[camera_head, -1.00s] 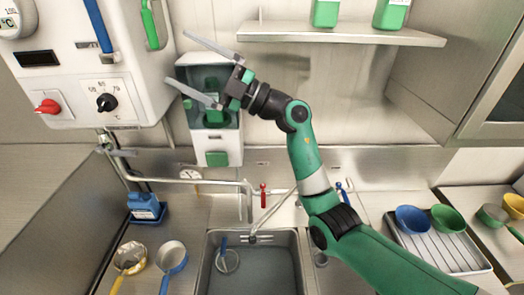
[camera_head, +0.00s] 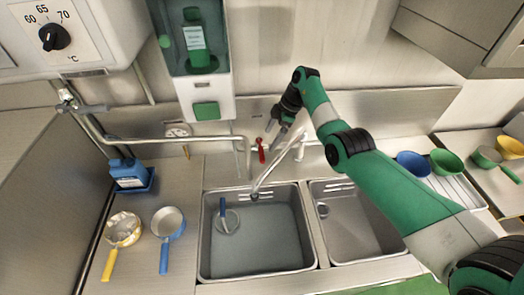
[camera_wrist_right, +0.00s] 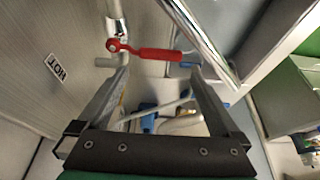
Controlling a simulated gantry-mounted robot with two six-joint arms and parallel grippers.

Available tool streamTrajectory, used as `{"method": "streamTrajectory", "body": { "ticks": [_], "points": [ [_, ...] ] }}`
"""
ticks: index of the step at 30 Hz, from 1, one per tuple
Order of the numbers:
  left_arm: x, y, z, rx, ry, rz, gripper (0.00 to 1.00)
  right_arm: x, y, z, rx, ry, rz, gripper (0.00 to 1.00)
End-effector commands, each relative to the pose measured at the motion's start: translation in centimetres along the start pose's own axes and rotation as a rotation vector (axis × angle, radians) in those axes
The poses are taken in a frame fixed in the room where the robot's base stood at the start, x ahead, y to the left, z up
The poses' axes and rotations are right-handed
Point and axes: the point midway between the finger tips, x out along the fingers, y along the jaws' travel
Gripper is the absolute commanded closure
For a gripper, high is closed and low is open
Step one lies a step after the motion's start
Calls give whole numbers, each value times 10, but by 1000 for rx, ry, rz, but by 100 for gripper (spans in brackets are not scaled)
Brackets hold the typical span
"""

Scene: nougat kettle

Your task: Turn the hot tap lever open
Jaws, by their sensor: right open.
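The red hot tap lever (camera_head: 261,150) hangs on the wall pipe behind the left sink. My right gripper (camera_head: 277,126) is just right of the lever and above it in the head view, with its fingers small and partly hard to make out. In the right wrist view the red lever (camera_wrist_right: 158,54) lies across the picture, beyond and roughly between the spread fingertips of the right gripper (camera_wrist_right: 162,80). The gripper is open and holds nothing; I cannot see any contact with the lever. A HOT label (camera_wrist_right: 57,68) is on the wall beside it. My left gripper is out of view.
The steel spout (camera_head: 275,168) reaches over the left sink (camera_head: 208,255), close to the gripper. The soap dispenser (camera_head: 207,108) and the pipe (camera_head: 170,143) are to the left. Bowls stand at the right.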

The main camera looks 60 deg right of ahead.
Motion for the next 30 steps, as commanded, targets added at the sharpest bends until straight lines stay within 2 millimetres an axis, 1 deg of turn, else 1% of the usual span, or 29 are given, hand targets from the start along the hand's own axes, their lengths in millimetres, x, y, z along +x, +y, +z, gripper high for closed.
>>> {"method": "streamTrajectory", "body": {
  "ticks": [1,3,7,9,13,20,21,23,27,29,30],
  "points": [
    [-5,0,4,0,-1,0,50,16,-1,1,-1,-1,-5,0],
    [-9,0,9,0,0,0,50,33,-1,2,-1,-1,-3,0],
    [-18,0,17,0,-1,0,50,60,-1,2,-1,-1,-2,0],
    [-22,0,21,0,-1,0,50,69,0,2,-1,0,-1,0],
    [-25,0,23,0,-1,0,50,76,0,0,-2,0,1,0],
    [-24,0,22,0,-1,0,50,76,0,0,-2,1,2,0],
    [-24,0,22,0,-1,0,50,76,0,0,-2,1,2,2],
    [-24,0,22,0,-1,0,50,76,0,0,-2,1,2,13],
    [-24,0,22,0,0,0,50,76,0,0,-2,1,2,38],
    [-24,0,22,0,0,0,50,76,0,0,-2,1,1,49],
    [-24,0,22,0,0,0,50,76,0,0,-2,1,1,56]
  ]
}}
